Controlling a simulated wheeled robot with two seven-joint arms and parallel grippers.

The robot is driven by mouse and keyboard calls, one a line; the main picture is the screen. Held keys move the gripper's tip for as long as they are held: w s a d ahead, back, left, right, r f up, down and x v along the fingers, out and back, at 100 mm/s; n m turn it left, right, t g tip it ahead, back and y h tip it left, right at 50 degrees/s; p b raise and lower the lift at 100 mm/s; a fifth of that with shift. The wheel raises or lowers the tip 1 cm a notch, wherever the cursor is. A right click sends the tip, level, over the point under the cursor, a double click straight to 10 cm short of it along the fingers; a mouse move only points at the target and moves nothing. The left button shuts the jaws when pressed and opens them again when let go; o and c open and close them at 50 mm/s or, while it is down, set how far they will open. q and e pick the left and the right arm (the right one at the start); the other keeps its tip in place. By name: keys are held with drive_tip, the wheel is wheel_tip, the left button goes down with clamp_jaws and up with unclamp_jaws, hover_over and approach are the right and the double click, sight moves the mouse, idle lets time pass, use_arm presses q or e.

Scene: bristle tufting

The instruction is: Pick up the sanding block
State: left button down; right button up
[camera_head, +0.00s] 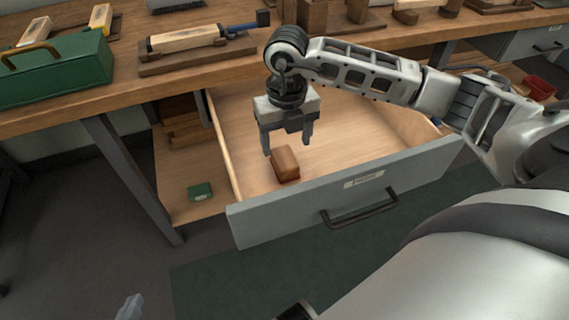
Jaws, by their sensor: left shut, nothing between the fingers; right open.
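The sanding block (285,162) is a small brown block with a darker reddish lower part. It lies in the open drawer (345,186), close to the front panel. My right gripper (287,147) points down into the drawer with its fingers spread. It is open and empty, above and slightly behind the block. Whether a finger touches the block I cannot tell. My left gripper (129,307) shows only as a grey tip at the bottom left edge, shut and far from the drawer.
The drawer's front panel with its dark handle (360,208) stands between me and the block. The workbench (120,103) above carries a green toolbox (58,75) and a wooden plane-like tool (185,40). A small green box (200,191) sits on the lower shelf. The drawer's interior is otherwise mostly bare.

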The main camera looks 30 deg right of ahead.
sight(285, 157)
drive_tip(key=shift+f, duration=0.55)
wheel_tip(285, 157, down, 4)
drive_tip(key=shift+w+a+f+b, duration=0.1)
drive_tip(key=shift+a+b, duration=0.05)
drive_tip(key=shift+b, duration=0.3)
drive_tip(key=shift+f, duration=0.45)
drive_tip(key=shift+c, duration=0.6)
use_arm(q)
drive_tip(key=shift+w+d+f, duration=0.15)
drive_tip(key=shift+d+f, duration=0.05)
drive_tip(key=shift+f, duration=0.2)
drive_tip(key=shift+w+d+f, duration=0.15)
drive_tip(key=shift+f, duration=0.2)
use_arm(e)
drive_tip(key=c, duration=1)
